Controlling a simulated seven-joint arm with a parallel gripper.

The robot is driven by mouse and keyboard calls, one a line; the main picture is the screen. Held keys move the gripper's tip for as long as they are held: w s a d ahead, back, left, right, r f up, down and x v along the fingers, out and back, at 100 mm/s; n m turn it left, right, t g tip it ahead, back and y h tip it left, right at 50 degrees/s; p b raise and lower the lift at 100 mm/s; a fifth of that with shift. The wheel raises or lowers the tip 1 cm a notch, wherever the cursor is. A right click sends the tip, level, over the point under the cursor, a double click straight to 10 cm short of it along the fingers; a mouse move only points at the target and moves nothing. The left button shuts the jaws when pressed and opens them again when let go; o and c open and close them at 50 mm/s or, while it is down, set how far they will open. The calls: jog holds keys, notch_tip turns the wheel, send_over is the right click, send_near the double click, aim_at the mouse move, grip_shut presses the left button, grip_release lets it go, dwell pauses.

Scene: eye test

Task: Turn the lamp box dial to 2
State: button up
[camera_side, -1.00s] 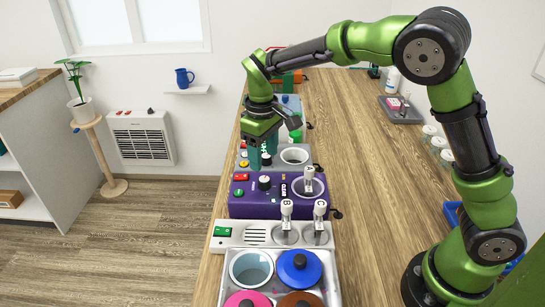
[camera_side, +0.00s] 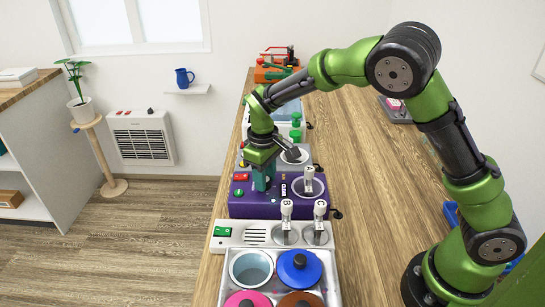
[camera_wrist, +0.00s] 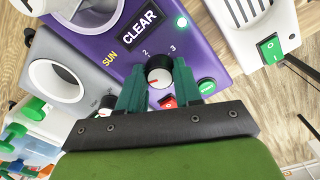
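The purple box (camera_side: 240,208) stands in the row on the counter; I take it for the lamp box. In the wrist view the purple box (camera_wrist: 201,52) shows a "CLEAR" sign, a "SUN" label and the numerals 2 and 3. Its dial (camera_wrist: 159,72) has a black body, a white face and a red mark toward the lower left, not at the 2. My gripper (camera_wrist: 160,73) has its teal fingers on both sides of the dial, apparently touching it. In the side view my gripper (camera_side: 264,180) is down at the box and hides the dial.
Lever A (camera_side: 309,178) rises at the box's right. A white panel (camera_side: 230,240) with levers B (camera_side: 286,211) and C (camera_side: 319,211) stands in front. A grey box (camera_wrist: 75,65) adjoins it.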

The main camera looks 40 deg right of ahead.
jog(key=c, duration=0.4)
jog(key=shift+m, duration=0.3)
jog(key=m, duration=0.6)
jog(key=shift+a, duration=0.1)
jog(key=m, duration=0.7)
jog(key=shift+w, duration=0.1)
dwell(0.4)
jog(key=o, duration=1)
jog(key=shift+r, duration=0.15)
